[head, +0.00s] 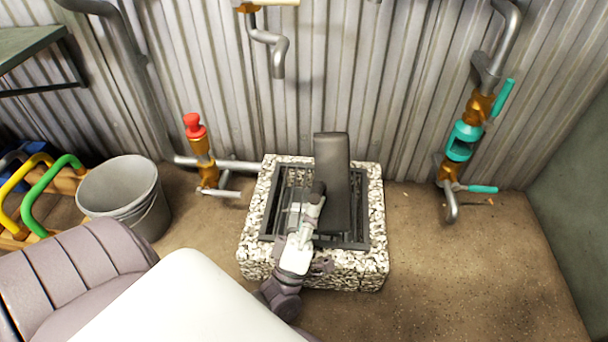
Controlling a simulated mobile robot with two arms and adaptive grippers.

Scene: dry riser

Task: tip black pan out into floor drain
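The black pan (335,175) is turned up on its side, its long dark face toward me, over the floor drain. The floor drain (268,215) is a dark grate set in a raised block with a pale pebbled rim. My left gripper (316,192) is at the pan's left edge and appears shut on it. The fingertips are small and partly hidden against the dark pan. The pan's inside is hidden, so I cannot tell whether anything is in it. My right gripper is out of view.
A grey bucket (125,195) stands left of the drain. Colored-handled tools (45,190) lie at the far left. A red-capped orange valve (200,150) and a teal-and-orange pipe fitting (463,140) stand by the corrugated wall. The floor (470,270) at right is clear.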

